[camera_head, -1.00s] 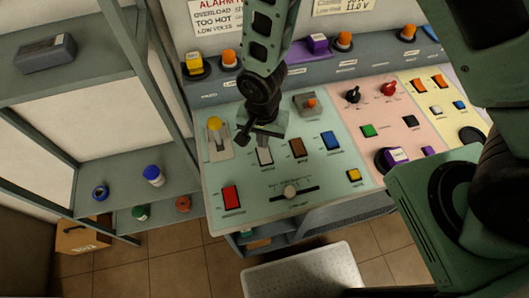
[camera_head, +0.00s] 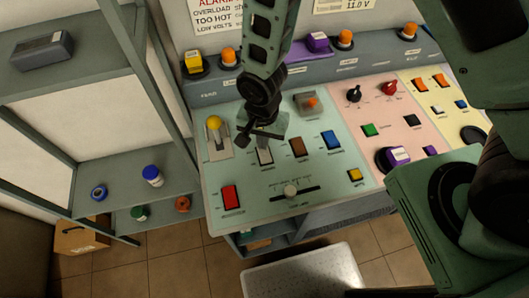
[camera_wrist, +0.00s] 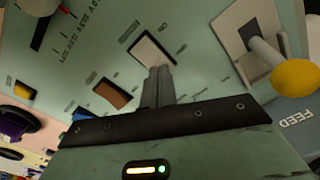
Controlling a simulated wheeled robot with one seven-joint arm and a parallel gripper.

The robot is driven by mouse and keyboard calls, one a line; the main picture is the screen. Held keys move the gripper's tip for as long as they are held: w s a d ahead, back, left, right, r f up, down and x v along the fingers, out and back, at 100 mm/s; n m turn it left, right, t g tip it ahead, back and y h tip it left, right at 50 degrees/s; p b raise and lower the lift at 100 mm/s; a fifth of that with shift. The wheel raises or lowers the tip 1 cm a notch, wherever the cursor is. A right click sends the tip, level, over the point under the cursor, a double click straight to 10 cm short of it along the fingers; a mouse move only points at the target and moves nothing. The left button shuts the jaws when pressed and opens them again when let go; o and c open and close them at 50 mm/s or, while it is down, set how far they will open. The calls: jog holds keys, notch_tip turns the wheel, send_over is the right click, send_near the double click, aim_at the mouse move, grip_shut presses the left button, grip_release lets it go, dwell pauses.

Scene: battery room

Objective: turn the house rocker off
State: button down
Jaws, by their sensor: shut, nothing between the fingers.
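A white rocker (camera_wrist: 155,49) sits on the pale green panel, with a brown rocker (camera_wrist: 112,92) beside it. In the head view the white rocker (camera_head: 264,157) is partly covered by my gripper (camera_head: 264,145). The brown rocker (camera_head: 297,147) and a blue rocker (camera_head: 331,140) are to its right. The labels are too small to read, so I cannot tell which is the house rocker. In the wrist view my gripper (camera_wrist: 159,70) is shut and empty. Its fingertips are at one end of the white rocker; I cannot tell whether they touch it.
A yellow-knobbed lever (camera_head: 214,124) stands just left of my gripper. A red rocker (camera_head: 230,197) and a slider (camera_head: 291,191) are nearer the panel's front edge. An orange-topped switch (camera_head: 310,103) is behind to the right. A shelf (camera_head: 115,184) stands to the left.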

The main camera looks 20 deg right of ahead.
jog(key=shift+f, duration=0.4)
jog(key=shift+r+p, duration=2.3)
jog(key=shift+r, duration=1.25)
jog(key=s+d+r+n+b, duration=0.4)
jog(key=s+r+n+b, duration=0.6)
jog(key=s+r+n, duration=0.3)
jog(key=shift+s+d+n+y, duration=0.2)
jog(key=shift+s+n+y, duration=0.1)
jog(key=shift+s+n, duration=0.15)
